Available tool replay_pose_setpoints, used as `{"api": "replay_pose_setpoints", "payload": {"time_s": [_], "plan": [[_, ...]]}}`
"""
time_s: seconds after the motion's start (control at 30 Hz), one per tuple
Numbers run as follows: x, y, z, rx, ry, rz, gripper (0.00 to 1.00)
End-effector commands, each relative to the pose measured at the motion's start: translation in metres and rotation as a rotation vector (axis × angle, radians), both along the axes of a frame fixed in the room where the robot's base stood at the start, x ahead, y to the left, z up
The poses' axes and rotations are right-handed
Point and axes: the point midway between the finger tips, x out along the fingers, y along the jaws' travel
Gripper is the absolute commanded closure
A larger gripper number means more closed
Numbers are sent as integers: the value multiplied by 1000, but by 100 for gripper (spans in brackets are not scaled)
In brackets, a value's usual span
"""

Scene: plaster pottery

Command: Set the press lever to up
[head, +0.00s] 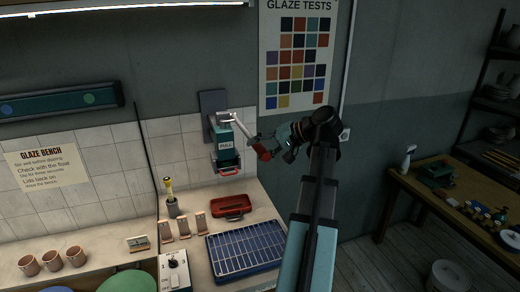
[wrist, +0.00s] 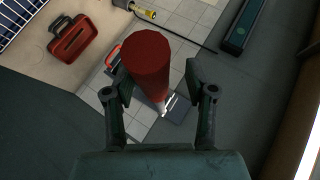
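The press (head: 226,147) is mounted on the tiled wall and carries a "PULL" label. Its pale lever arm (head: 243,126) runs from the top of the press and slopes down to the right, ending in a red grip (head: 263,153). My gripper (head: 274,146) is at the red grip, to the right of the press. In the wrist view the red grip (wrist: 148,65) lies between my two open fingers, with a gap visible on each side. It hides part of the press behind it, where a grey plate (wrist: 180,106) shows.
A glaze chart (head: 297,55) hangs behind my arm. A wooden table (head: 440,208) stands at the right.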

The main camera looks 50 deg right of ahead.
Motion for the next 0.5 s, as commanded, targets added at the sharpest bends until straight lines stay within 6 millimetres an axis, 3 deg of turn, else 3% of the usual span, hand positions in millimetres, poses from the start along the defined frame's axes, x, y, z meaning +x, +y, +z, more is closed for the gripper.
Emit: {"api": "replay_pose_setpoints", "payload": {"time_s": [0.27,0.5], "plan": [[-12,-5,5,0,2,-2,44],[-46,-20,28,-1,1,-3,44]]}}
